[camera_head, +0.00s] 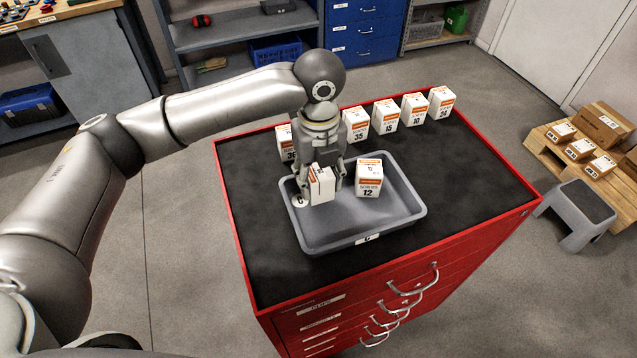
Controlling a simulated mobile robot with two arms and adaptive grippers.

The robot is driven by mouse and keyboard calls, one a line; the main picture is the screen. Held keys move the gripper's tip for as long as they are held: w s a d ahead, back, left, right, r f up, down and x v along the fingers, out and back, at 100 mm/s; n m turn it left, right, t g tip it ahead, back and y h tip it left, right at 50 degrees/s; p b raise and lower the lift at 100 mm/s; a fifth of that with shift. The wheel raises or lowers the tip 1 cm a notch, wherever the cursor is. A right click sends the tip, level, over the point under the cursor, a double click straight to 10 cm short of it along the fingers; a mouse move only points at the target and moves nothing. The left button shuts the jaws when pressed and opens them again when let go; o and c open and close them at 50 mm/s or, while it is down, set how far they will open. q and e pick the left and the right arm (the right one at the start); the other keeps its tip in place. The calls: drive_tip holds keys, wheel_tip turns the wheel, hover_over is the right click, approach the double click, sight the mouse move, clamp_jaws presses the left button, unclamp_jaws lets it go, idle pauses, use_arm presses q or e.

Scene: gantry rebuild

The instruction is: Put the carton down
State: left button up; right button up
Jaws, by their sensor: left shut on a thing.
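My left gripper (310,182) points down over the left part of a grey tray (415,212) and is shut on a small white and orange carton (322,186). The carton is at the tray's left inner side; I cannot tell if it touches the tray floor. Another carton (369,179), marked 12, stands upright in the tray, to the right of the held one and apart from it. The tray lies on the black top of a red drawer cabinet (390,275). My right gripper does not show.
Several cartons (386,116) stand in a row along the cabinet's back edge, one partly behind my gripper. Black top is bare at the left (255,230) and right (470,165). A grey step stool (580,205) and a pallet with boxes (560,150) stand at the right.

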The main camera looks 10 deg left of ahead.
sight(319, 188)
use_arm(q)
wheel_tip(319, 188, down, 2)
drive_tip(key=shift+f+p, duration=0.15)
drive_tip(key=shift+p, duration=0.35)
drive_tip(key=shift+f, duration=0.35)
drive_tip(key=shift+f, duration=0.1)
drive_tip(key=o, duration=1.1)
wheel_tip(319, 188, up, 11)
drive_tip(key=shift+f+b, duration=0.1)
drive_tip(key=shift+b, duration=1)
drive_tip(key=shift+r, duration=0.75)
